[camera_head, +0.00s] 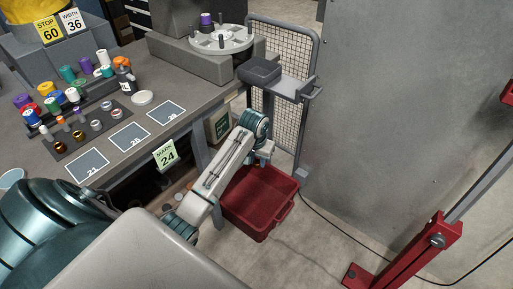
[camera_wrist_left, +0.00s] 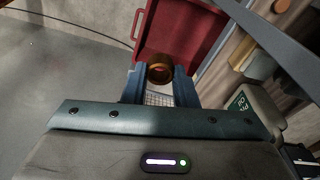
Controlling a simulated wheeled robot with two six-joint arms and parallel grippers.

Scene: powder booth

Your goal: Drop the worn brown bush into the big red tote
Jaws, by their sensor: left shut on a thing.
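The big red tote (camera_head: 258,226) stands on the floor to the right of the workbench, with its upper left part hidden behind my left arm. My left gripper (camera_head: 265,157) is over the tote's far side in the head view. In the left wrist view, its blue fingers (camera_wrist_left: 160,75) are shut on the brown bush (camera_wrist_left: 159,68), a short ring with a dark bore. The red tote (camera_wrist_left: 180,28) shows beyond the bush there. The bush is hidden in the head view. My right gripper is not in view.
The workbench (camera_head: 205,95) holds coloured spools, small bushes and numbered mats. A mesh guard (camera_head: 285,60) and a grey cabinet panel (camera_head: 400,90) stand behind the tote. A red floor stand (camera_head: 405,252) is at right. A dark cable crosses the floor.

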